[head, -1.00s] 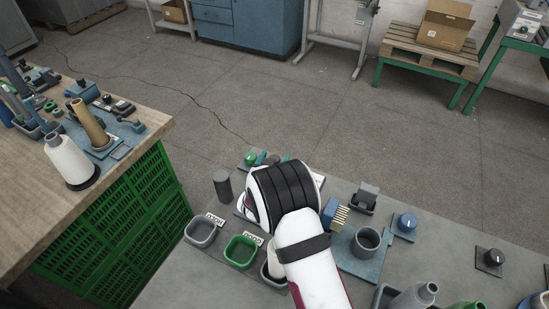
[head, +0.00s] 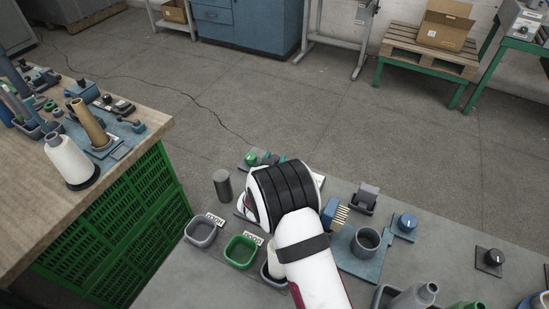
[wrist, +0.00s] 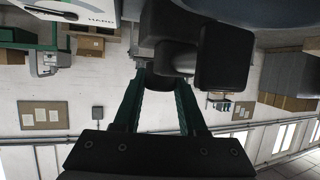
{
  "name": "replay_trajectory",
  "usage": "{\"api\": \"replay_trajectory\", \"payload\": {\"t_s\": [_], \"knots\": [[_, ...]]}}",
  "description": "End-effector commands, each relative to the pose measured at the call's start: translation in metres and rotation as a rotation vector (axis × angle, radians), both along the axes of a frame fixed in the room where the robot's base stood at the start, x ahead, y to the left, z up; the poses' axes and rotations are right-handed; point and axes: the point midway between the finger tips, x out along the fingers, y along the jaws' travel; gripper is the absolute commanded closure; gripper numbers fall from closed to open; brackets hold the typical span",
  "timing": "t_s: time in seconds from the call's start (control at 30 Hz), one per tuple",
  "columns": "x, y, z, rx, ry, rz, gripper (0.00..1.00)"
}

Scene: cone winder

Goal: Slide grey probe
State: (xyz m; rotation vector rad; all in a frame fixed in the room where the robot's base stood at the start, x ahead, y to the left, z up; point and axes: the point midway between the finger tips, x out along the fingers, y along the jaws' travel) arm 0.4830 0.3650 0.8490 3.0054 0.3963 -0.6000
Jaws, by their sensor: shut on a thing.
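My gripper (wrist: 160,88) shows in the wrist view as two green fingers closing in toward a dark grey piece (wrist: 160,77) at their tips. It is shut on this piece. The piece is dark and partly hidden, and I cannot tell for sure that it is the grey probe. A larger black block (wrist: 226,56) is close beside it on the right. In the head view my white and black wrist covers the fingers and whatever they hold. A dark grey upright cylinder (head: 222,185) stands on the grey bench, left of my wrist and apart from it.
On the grey bench (head: 205,265) are a grey tray (head: 201,244), a green tray (head: 229,261), a blue connector with pins (head: 329,213), a grey cup (head: 357,246) and a blue knob (head: 407,222). A wooden bench (head: 25,190) with cones stands left. Bare bench shows at right.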

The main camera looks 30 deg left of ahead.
Motion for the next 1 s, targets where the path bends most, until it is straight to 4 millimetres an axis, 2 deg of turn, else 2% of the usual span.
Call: {"api": "replay_trajectory", "payload": {"t_s": [0.83,1.0], "knots": [[0.000,0.000,0.000,0.001,-0.001,0.001,1.00],[0.020,0.000,0.001,0.002,-0.003,-0.002,1.00]]}}
